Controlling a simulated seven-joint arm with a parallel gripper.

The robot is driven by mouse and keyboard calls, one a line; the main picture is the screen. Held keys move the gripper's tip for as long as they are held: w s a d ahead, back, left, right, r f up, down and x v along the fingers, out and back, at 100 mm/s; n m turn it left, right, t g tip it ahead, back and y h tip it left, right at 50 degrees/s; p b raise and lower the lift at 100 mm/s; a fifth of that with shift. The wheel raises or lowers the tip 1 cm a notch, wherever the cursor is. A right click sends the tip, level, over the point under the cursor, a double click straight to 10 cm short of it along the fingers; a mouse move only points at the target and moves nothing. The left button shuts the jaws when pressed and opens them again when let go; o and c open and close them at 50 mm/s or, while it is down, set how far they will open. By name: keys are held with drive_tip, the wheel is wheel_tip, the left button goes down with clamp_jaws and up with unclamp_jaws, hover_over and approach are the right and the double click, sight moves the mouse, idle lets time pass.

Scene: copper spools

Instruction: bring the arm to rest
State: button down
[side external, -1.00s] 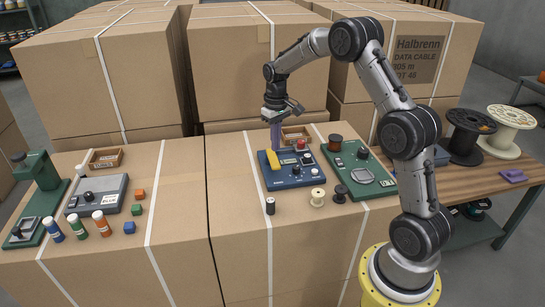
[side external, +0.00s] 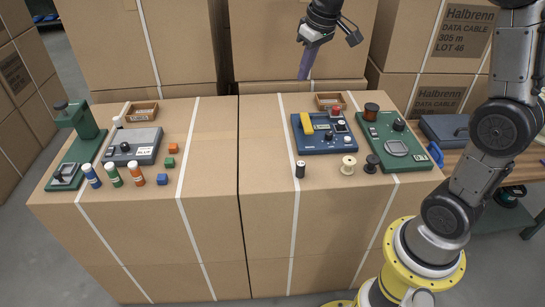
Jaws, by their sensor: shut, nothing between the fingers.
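My gripper (side external: 306,63) shows at the top centre of the side external view. Its purple fingers are shut, point down and hold nothing. It hangs in the air, apart from everything on the cardboard worktop (side external: 220,135). Below it is a blue device (side external: 325,147) with a yellow bar (side external: 319,123) and a red button (side external: 336,111). To the right, a dark copper-coloured spool (side external: 371,111) stands at the back edge of a green device (side external: 400,160). A cream spool (side external: 348,165) and a black spool (side external: 372,163) stand in front. The upper arm is partly cut off by the frame.
A small black cylinder (side external: 300,169) and a wooden tray (side external: 330,101) are near the blue device. At left are a green press (side external: 88,125), a grey device (side external: 130,147), several bottles (side external: 113,175) and coloured cubes (side external: 170,162). Tall cartons (side external: 160,50) stand behind.

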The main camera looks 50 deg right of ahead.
drive_tip(key=s+a+r+n+t, duration=0.15)
drive_tip(key=s+a, duration=0.35)
drive_tip(key=s, duration=0.5)
drive_tip(key=s+a+r+t, duration=0.15)
drive_tip(key=s+a, duration=0.25)
drive_tip(key=s, duration=0.5)
drive_tip(key=s+f, duration=0.5)
drive_tip(key=shift+a+g+y, duration=0.3)
drive_tip(key=shift+g+y, duration=0.1)
drive_tip(key=c, duration=1.6)
unclamp_jaws()
drive_tip(key=shift+f+m, duration=0.1)
drive_tip(key=shift+m, duration=0.15)
